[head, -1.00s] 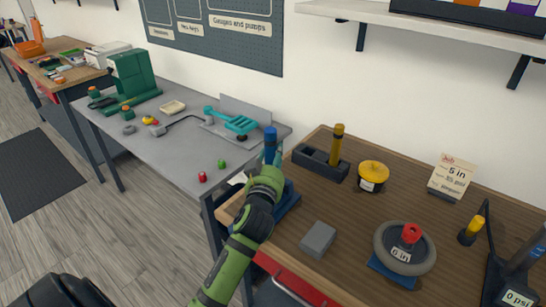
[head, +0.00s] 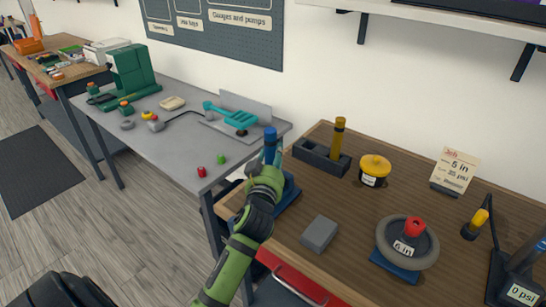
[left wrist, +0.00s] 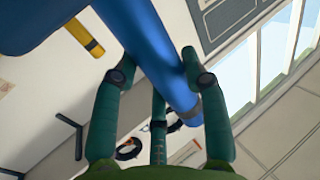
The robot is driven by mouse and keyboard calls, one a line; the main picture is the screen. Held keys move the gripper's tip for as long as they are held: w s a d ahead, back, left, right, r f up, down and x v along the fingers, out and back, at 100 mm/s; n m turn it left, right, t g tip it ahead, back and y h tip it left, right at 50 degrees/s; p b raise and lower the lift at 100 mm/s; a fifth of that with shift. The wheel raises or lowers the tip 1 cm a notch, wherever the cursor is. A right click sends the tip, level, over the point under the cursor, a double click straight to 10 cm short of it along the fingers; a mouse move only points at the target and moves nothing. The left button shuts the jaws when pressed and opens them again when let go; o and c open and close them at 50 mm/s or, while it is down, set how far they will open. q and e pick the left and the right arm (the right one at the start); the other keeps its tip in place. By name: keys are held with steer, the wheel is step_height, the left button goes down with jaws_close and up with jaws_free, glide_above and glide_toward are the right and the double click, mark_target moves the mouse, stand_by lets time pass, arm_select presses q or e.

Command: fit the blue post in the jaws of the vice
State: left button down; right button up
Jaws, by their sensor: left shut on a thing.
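The blue post (head: 270,137) stands nearly upright in my left gripper (head: 269,160), its top above the fingers. In the left wrist view the blue post (left wrist: 150,45) crosses between the green fingers of the left gripper (left wrist: 162,78), which are shut on it. A blue block (head: 291,193), seemingly the vice, sits at the left edge of the wooden bench. My gripper and arm hide much of it, so I cannot see its jaws or whether the post's lower end touches it. My right gripper is not in view.
A dark slotted block (head: 309,159) with a yellow post (head: 338,138) stands behind. A yellow tin (head: 374,168), grey block (head: 319,234) and wheel (head: 393,236) lie to the right on the wooden bench. A grey table (head: 170,153) adjoins at left.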

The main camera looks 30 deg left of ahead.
arm_select(q)
steer(key=shift+f+b, duration=0.6)
steer(key=shift+f, duration=0.1)
steer(key=c, duration=0.6)
jaws_free()
steer(key=shift+f, duration=0.1)
steer(key=v, duration=1.2)
steer(key=shift+d, duration=0.1)
